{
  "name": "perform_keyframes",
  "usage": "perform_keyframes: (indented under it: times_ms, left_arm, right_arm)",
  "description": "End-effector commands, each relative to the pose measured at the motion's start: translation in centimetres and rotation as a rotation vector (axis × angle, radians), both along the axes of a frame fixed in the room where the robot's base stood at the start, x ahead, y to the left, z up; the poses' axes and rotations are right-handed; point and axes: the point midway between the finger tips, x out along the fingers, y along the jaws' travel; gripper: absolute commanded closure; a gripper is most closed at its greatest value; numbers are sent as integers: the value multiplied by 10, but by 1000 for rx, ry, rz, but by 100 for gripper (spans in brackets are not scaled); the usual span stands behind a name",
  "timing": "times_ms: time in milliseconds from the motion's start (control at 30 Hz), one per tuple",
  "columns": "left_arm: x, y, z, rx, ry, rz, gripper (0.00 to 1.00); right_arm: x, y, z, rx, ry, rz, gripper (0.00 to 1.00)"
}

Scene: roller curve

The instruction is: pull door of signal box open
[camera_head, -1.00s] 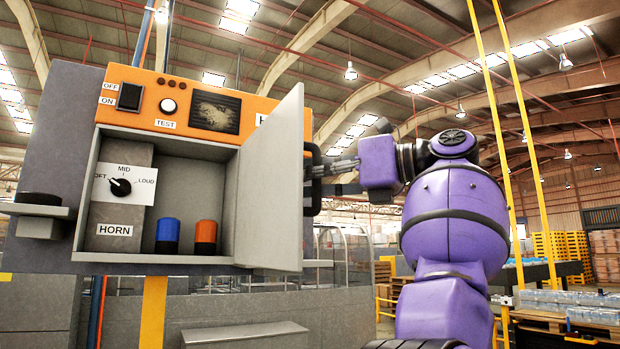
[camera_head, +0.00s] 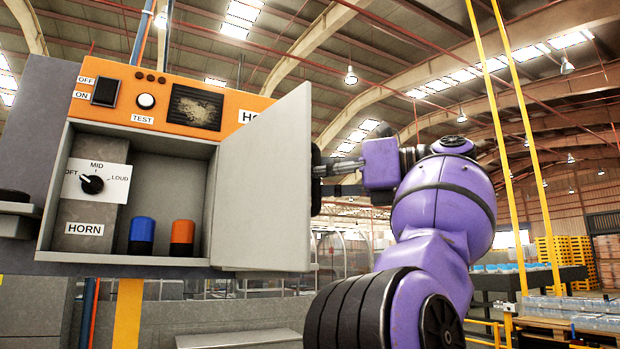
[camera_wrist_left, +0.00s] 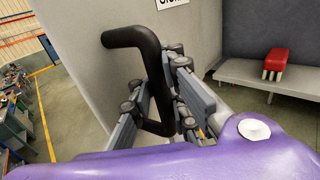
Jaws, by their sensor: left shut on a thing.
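The signal box (camera_head: 60,255) has its grey door (camera_head: 265,180) swung well open on the right side of the compartment. A black bar handle (camera_wrist_left: 150,50) is on the door's outer face. My left gripper (camera_head: 322,170) is at that handle in the head view. In the left wrist view my left gripper (camera_wrist_left: 154,88) has its fingers on both sides of the handle, shut on it. The door hides part of the handle in the head view. My right gripper is in neither view.
The open compartment shows a horn dial (camera_head: 92,184), a blue knob (camera_head: 142,235) and an orange knob (camera_head: 182,238). A grey bench (camera_wrist_left: 265,80) with a red object (camera_wrist_left: 272,55) shows in the wrist view. Yellow poles (camera_head: 515,140) stand at the right.

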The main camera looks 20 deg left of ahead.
Motion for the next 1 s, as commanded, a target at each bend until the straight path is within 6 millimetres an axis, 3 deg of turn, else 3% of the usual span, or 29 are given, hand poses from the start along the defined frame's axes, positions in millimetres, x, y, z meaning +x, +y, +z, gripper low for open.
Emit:
perform_keyframes:
  times_ms: [367, 400, 567, 1000]
  left_arm:
    - [2, -4, -5, -4, 10, -2, 100]
    - [2, -4, -5, -4, 10, -2, 87]
    - [1, -3, -4, -3, 7, -1, 67]
    - [0, -1, -1, -2, 2, 0, 67]
  right_arm:
    - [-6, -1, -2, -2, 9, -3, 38]
    - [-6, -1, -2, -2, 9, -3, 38]
    - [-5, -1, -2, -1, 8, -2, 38]
    - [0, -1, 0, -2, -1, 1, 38]
